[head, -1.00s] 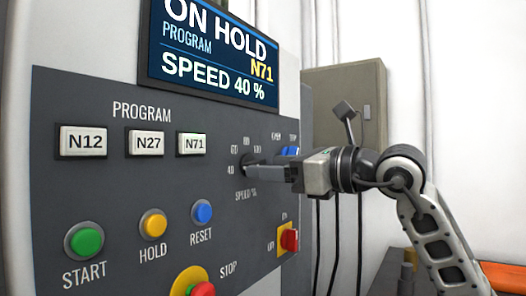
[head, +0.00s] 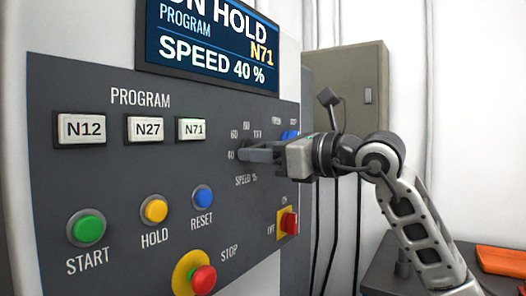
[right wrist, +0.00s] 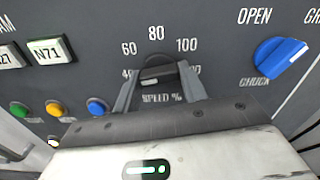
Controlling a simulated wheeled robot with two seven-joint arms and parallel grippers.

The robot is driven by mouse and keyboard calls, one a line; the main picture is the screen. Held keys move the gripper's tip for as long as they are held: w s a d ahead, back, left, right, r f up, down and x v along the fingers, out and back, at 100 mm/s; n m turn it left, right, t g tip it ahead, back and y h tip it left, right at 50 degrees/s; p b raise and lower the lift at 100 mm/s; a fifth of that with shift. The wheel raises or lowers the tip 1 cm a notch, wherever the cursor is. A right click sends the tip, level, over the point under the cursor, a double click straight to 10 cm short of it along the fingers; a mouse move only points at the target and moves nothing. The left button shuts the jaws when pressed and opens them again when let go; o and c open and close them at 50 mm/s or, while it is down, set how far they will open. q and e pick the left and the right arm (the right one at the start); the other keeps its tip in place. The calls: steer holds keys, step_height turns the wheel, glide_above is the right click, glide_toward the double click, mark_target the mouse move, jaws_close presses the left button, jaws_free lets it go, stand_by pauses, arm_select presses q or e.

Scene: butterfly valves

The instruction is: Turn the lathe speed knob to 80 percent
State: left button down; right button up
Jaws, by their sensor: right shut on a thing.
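The dark speed knob (right wrist: 152,72) sits on the grey panel below the scale, with 60, 80 and 100 readable around it in the right wrist view. A pale line on the knob lies roughly level; the 40 label at its left is partly hidden by a finger. My right gripper (right wrist: 157,84) is shut on the knob, one finger on each side. In the head view, the right gripper (head: 243,154) reaches in from the right and hides most of the knob. The display (head: 212,45) reads SPEED 40 %, program N71. My left gripper is not in view.
The blue chuck switch (right wrist: 279,62) is right of the knob. Program keys including N71 (head: 191,129), the blue reset button (head: 202,197) and the red stop button (head: 203,279) lie left and below. A red-and-yellow switch (head: 288,223) is below my arm.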

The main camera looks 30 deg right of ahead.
steer(key=shift+m, duration=0.4)
arm_select(q)
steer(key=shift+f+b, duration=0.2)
steer(key=shift+b, duration=0.1)
arm_select(e)
steer(key=shift+m, duration=9.4)
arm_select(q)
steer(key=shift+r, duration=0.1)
arm_select(e)
steer(key=o, duration=1)
